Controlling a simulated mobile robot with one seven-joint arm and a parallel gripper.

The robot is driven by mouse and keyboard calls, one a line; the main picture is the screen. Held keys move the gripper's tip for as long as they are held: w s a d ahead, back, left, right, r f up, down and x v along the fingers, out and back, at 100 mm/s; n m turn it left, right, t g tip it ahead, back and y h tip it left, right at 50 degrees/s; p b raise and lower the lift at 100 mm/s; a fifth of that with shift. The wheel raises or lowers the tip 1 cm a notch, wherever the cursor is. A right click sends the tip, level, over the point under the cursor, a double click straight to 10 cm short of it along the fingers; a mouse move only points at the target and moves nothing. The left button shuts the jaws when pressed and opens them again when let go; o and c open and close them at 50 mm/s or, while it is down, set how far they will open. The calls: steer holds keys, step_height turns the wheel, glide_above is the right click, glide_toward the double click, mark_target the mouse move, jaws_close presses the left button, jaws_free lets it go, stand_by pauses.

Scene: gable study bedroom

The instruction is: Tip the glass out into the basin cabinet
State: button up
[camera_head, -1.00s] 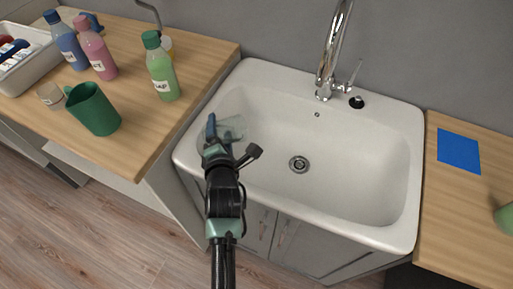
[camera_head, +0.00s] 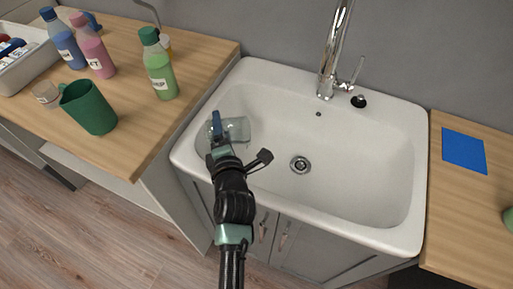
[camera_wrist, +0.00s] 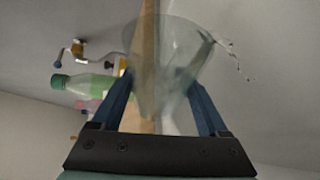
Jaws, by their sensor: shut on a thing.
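My gripper (camera_head: 217,128) is shut on a clear glass (camera_head: 237,130) over the left side of the white basin of the basin cabinet (camera_head: 385,222). The glass lies tilted on its side in the head view, its mouth toward the right. In the wrist view the glass (camera_wrist: 170,62) sits between the two blue fingers of my gripper (camera_wrist: 165,105). Small drops (camera_wrist: 238,62) show beside its rim there. I cannot tell whether liquid is left inside.
A chrome tap (camera_head: 333,60) stands behind the basin, and a drain (camera_head: 299,165) is in its floor. The left counter holds a green mug (camera_head: 90,108), a green bottle (camera_head: 160,72), other bottles and a white bin (camera_head: 30,62). A blue sheet (camera_head: 464,151) lies on the right counter.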

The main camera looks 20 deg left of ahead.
steer(key=shift+d+r, duration=0.2)
steer(key=shift+w+d+m, duration=0.1)
steer(key=shift+m, duration=0.2)
steer(key=shift+d+f+m+y+b, duration=0.25)
steer(key=shift+m+y+b, duration=0.4)
steer(key=shift+b, duration=2)
steer(key=shift+w+d+r+m+t+b, duration=0.15)
steer(key=shift+m+b, duration=0.15)
steer(key=shift+b, duration=0.35)
steer(key=shift+s+r+m+t+b, duration=0.15)
steer(key=shift+m+b, duration=0.1)
steer(key=shift+b, duration=0.35)
